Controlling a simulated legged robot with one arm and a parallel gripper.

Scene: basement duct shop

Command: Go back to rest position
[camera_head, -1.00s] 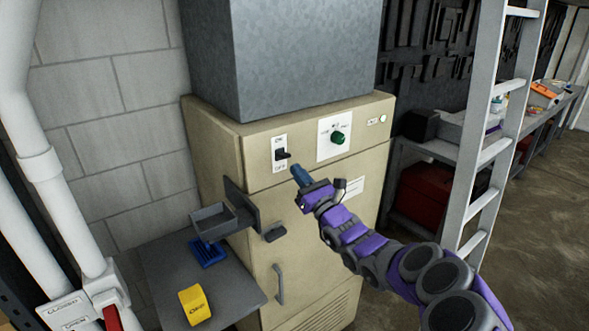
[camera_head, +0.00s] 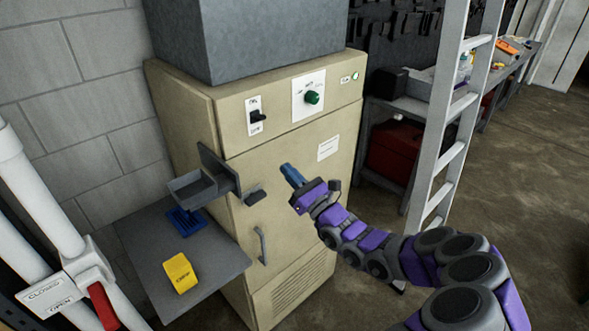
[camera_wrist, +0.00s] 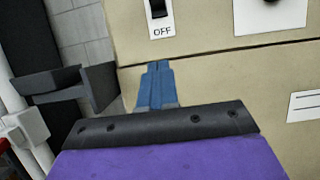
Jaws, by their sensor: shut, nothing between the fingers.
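My gripper (camera_head: 291,175) has blue fingers pressed together with nothing between them. In the head view it hangs in front of the beige cabinet (camera_head: 215,120), below the switch panel and right of the open tray. My purple and grey arm reaches in from the lower right. In the wrist view the blue fingertips (camera_wrist: 157,70) point at the cabinet front, below the OFF label of a black toggle switch (camera_wrist: 158,8). The toggle switch also shows in the head view (camera_head: 257,116). A green knob (camera_head: 312,97) sits right of it. I cannot tell whether the fingers touch the cabinet.
A grey tray (camera_head: 190,187) juts from the cabinet's left. A side table (camera_head: 215,262) holds a yellow block (camera_head: 180,273) and a blue piece (camera_head: 184,222). A ladder (camera_head: 437,160) stands right. Pipes with a red-handled valve (camera_head: 102,306) are lower left. Floor is clear at right.

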